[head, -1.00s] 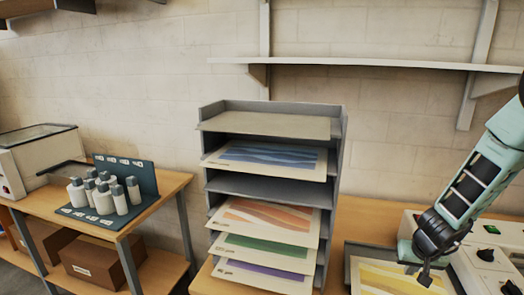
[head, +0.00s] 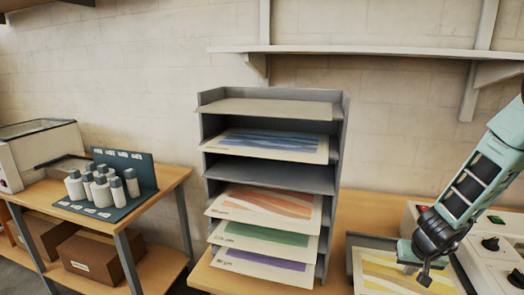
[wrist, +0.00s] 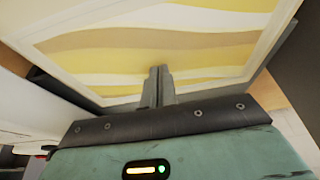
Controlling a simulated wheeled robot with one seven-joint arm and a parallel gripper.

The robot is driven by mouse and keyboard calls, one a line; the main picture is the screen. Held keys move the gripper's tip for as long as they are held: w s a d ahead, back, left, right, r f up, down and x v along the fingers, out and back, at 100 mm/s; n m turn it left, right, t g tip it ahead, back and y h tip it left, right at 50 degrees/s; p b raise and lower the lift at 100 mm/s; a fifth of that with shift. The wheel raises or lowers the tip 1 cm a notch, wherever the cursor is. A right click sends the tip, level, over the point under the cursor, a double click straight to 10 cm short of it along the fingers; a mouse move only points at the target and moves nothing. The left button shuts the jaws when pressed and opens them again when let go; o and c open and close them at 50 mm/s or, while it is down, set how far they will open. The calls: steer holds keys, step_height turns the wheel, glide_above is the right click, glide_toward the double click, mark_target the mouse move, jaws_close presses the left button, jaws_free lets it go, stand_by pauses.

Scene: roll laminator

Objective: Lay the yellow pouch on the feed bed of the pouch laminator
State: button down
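The yellow pouch (head: 385,272), a pale-bordered sheet with wavy yellow bands, lies flat over a dark grey tray-like bed (head: 363,240) in front of the pouch laminator (head: 484,262) in the head view. Whether it rests fully on the bed is unclear. My gripper (head: 424,281) points down at the pouch's right part. In the wrist view its fingers (wrist: 158,72) are close together, apparently shut on the pouch (wrist: 200,50) near its edge. The pinched spot itself is hidden between the fingers.
A grey rack (head: 270,178) with several coloured sheets stands left of the pouch. A side table (head: 150,195) with white bottles (head: 103,188) is farther left. A wall shelf (head: 380,54) runs above the laminator.

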steer(key=shift+f, duration=0.45)
stand_by(0.6)
steer(key=shift+w+d+r+p, duration=0.1)
steer(key=shift+w+r+p, duration=0.1)
steer(key=shift+w+p, duration=0.35)
steer(key=w+p, duration=0.2)
steer(key=shift+w+d+p, duration=0.15)
steer(key=shift+d+p, duration=0.25)
steer(key=shift+w+f, duration=0.15)
steer(key=shift+w, duration=0.05)
steer(key=shift+w+d, duration=0.1)
steer(key=shift+w+p, duration=0.35)
steer(key=shift+p, duration=0.35)
steer(key=shift+d, duration=0.1)
